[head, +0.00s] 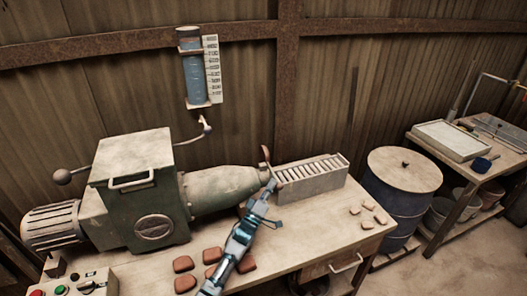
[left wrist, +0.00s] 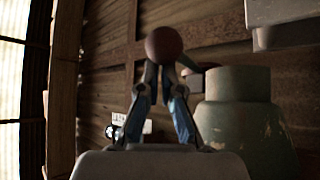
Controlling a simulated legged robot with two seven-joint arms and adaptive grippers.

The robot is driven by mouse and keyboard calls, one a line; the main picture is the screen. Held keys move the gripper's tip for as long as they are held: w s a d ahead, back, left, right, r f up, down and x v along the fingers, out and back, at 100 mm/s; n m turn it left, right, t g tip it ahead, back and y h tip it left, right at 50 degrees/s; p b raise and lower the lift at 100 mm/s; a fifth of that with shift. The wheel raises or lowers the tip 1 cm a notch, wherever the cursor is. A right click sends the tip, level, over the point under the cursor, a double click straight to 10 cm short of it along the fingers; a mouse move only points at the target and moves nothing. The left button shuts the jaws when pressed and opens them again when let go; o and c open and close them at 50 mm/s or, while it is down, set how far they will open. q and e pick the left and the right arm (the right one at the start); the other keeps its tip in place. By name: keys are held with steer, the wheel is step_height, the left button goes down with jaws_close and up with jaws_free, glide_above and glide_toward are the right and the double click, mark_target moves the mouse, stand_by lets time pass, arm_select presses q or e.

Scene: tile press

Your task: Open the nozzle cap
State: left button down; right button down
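The green press (head: 146,200) stands on the left of the workbench, its pale tapered nozzle (head: 222,186) pointing right. A reddish-brown cap handle (head: 266,154) stands up at the nozzle's outlet. The cap itself is too small and covered to make out. My left gripper (head: 270,185) reaches up to this handle from the front. In the left wrist view, the two fingers (left wrist: 160,72) are drawn close together at the round reddish knob (left wrist: 165,45) and appear shut on it. The nozzle (left wrist: 240,115) is to their right. My right gripper is out of view.
A slotted pale rack (head: 312,180) stands right of the nozzle. Several red-brown tiles (head: 183,264) lie on the bench in front, and small pale pieces (head: 368,206) near its right end. A blue drum (head: 398,205) stands beyond. A water gauge (head: 195,75) hangs on the wall.

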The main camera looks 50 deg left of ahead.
arm_select(q)
steer(key=s+d+f, duration=0.1)
steer(key=s+d, duration=0.2)
steer(key=s, duration=1.1)
steer(key=shift+d+f, duration=0.2)
steer(key=shift+f, duration=0.1)
steer(key=shift+d, duration=0.1)
steer(key=shift+s+d, duration=0.1)
